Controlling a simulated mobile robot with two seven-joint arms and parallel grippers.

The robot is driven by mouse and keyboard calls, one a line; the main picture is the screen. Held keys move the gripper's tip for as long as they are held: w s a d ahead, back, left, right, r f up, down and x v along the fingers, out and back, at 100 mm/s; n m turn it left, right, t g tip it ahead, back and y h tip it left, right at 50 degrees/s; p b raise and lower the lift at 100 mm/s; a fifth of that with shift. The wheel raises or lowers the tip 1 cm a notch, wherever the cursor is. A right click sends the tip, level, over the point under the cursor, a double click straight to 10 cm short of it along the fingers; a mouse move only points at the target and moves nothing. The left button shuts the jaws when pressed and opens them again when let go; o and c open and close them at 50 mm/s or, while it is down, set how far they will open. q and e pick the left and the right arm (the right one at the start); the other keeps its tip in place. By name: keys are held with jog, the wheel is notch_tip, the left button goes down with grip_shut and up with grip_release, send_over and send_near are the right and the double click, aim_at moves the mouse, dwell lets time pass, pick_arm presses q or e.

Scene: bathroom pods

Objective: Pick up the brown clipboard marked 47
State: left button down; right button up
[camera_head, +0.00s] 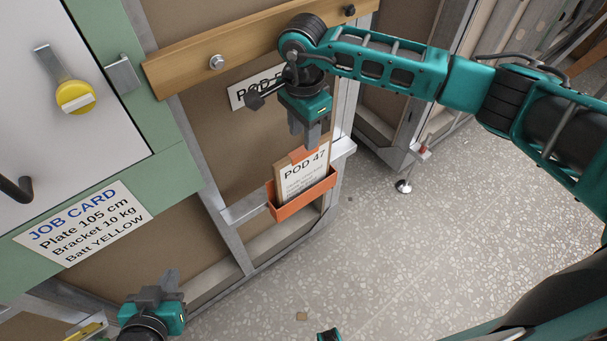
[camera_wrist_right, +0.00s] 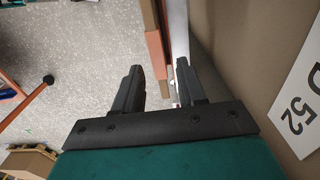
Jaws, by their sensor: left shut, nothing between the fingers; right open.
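The brown clipboard (camera_head: 277,173) holds a white sheet reading POD 47 and has an orange clip at its top. It stands upright in an orange holder (camera_head: 305,201) on the pod frame; the holder hides its lower part. My right gripper (camera_head: 311,142) is open, pointing down just at the clipboard's top edge. In the right wrist view the open fingers (camera_wrist_right: 158,84) lie either side of a narrow brown and orange edge; I cannot tell whether they touch it. My left gripper (camera_head: 167,279) is shut and empty at the lower left, away from the clipboard.
A wooden rail (camera_head: 180,75) and a partly hidden POD sign (camera_head: 240,97) are behind my right gripper; the wrist view shows its 52 (camera_wrist_right: 297,108). A job card (camera_head: 85,222) is on the green panel at left. The speckled floor (camera_head: 400,260) at right is mostly clear.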

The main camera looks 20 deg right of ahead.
aim_at(303, 149)
jog(key=f, duration=0.5)
jog(key=shift+s+a+f, duration=0.1)
jog(key=shift+s+f, duration=0.1)
jog(key=shift+f, duration=0.1)
grip_shut()
dwell(0.3)
